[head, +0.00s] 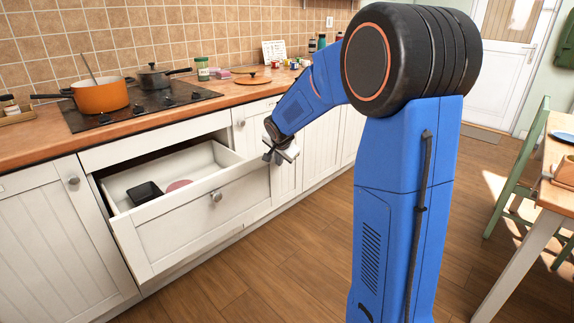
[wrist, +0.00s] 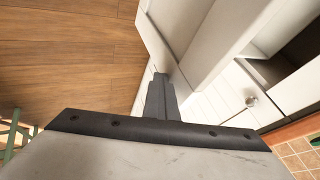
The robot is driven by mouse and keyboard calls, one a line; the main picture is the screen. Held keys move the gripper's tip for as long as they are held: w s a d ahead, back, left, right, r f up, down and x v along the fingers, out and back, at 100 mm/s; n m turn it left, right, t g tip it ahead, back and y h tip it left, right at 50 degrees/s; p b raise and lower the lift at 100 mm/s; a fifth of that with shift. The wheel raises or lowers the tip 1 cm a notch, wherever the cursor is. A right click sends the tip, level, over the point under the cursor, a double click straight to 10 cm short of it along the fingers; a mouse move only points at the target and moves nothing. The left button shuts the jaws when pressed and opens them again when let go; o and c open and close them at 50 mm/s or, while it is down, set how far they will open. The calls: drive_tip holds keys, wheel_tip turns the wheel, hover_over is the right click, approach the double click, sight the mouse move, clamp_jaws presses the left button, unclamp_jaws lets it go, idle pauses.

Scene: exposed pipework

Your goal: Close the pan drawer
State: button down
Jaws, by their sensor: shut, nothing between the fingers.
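A black square pan (head: 145,193) and a pink round item (head: 178,186) lie inside. My gripper (head: 272,158) is near the drawer's right end, its fingers together and empty. In the wrist view the fingertips (wrist: 161,80) are close to the white drawer (wrist: 185,35). I cannot tell whether they touch it.
White cupboards (head: 320,145) line the counter on the right, and another cupboard (head: 55,235) is on the left. An orange pot (head: 100,97) stands on the black hob (head: 140,107). A table (head: 545,215) and green chair (head: 520,170) are at right. The wooden floor (head: 265,270) before the drawer is clear.

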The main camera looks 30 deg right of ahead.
drive_tip(key=w+a, duration=0.4)
drive_tip(key=w, duration=0.9)
drive_tip(key=w+a, duration=0.4)
drive_tip(key=w, duration=0.8)
drive_tip(key=shift+w+a, duration=0.15)
drive_tip(key=shift+w, duration=0.25)
drive_tip(key=v, duration=1.7)
drive_tip(key=w+a+f+t+y, duration=0.1)
drive_tip(key=a+f+t+y, duration=0.35)
drive_tip(key=a+f, duration=0.65)
drive_tip(key=s+a+f+m+t+y, duration=0.15)
drive_tip(key=s+f+t+y, duration=0.35)
drive_tip(key=s, duration=0.7)
drive_tip(key=w+a, duration=0.2)
drive_tip(key=w, duration=0.4)
drive_tip(key=w+a+f+h, duration=0.1)
drive_tip(key=w+a, duration=0.1)
drive_tip(key=w, duration=0.5)
drive_tip(key=shift+w+a+t, duration=0.3)
drive_tip(key=shift+a+t, duration=0.05)
drive_tip(key=shift+a, duration=0.05)
